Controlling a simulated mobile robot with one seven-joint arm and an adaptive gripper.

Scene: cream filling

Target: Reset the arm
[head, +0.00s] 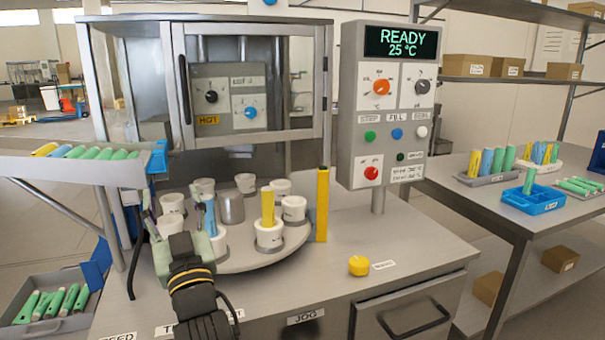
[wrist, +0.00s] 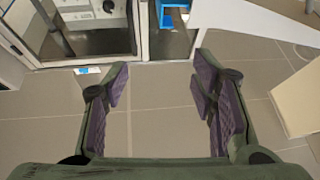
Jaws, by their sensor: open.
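My gripper (head: 172,198) is at the front left of the machine in the head view, next to the round turntable (head: 240,262). In the wrist view my gripper (wrist: 157,92) has its two purple-padded fingers wide apart with nothing between them. Grey tiled floor shows behind the gap. In the head view my gripper and wrist hide part of the turntable's left side and some of the white cups there.
White cups (head: 245,183) ring the turntable; one holds a yellow tube (head: 268,207). A yellow post (head: 322,205) stands at its right. A control panel (head: 388,110) reads READY 25 °C. A yellow cap (head: 358,265) lies on the counter, whose front right is mostly clear.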

